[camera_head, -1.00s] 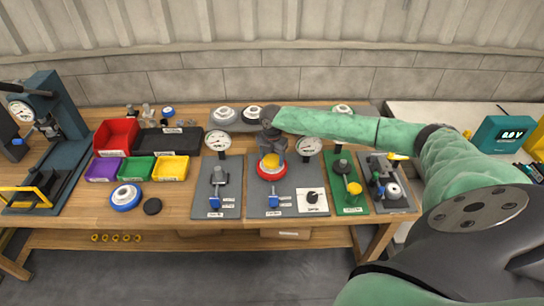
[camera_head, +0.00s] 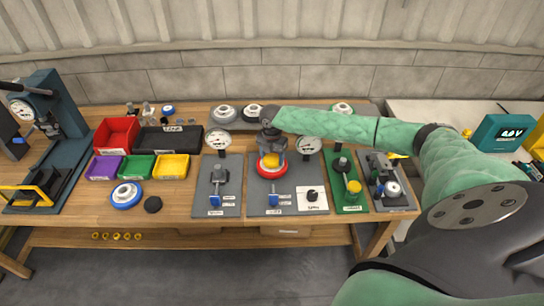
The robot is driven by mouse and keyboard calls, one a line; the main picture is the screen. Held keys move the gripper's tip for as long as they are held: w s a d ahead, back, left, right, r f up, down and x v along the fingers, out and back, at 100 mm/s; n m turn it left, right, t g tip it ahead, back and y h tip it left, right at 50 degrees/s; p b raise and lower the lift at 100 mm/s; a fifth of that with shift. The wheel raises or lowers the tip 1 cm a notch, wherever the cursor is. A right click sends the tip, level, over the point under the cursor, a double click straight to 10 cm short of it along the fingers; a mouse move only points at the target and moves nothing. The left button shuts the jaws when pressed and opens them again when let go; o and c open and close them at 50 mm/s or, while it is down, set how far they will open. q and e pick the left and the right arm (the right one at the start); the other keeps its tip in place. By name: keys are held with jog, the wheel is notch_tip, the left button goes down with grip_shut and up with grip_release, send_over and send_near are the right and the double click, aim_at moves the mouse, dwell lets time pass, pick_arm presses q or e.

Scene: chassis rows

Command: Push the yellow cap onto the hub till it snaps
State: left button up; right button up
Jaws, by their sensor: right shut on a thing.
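The yellow cap (camera_head: 271,160) sits over the middle of a hub with a red rim (camera_head: 271,172), on a grey plate (camera_head: 257,197) at the centre of the bench. My right gripper (camera_head: 271,151) reaches in from the right, points down and is shut on the yellow cap. The cap is right at the hub; the gripper hides its top, and I cannot tell whether it is fully seated. My left gripper is not in view.
A gauge (camera_head: 308,145) stands just right of the gripper, another gauge (camera_head: 218,139) to its left. A green plate (camera_head: 345,185) with a second yellow cap (camera_head: 354,187) lies to the right. Coloured bins (camera_head: 136,168) and a blue-rimmed hub (camera_head: 126,195) lie left.

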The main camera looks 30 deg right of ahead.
jog(key=shift+f, duration=0.15)
jog(key=o, duration=1)
jog(key=shift+o, duration=0.2)
notch_tip(320, 180, up, 6)
jog(key=b, duration=0.3)
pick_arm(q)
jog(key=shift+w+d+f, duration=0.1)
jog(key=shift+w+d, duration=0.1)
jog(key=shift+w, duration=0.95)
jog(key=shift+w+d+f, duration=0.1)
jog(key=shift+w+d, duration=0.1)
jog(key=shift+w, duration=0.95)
pick_arm(e)
jog(key=shift+r, duration=0.9)
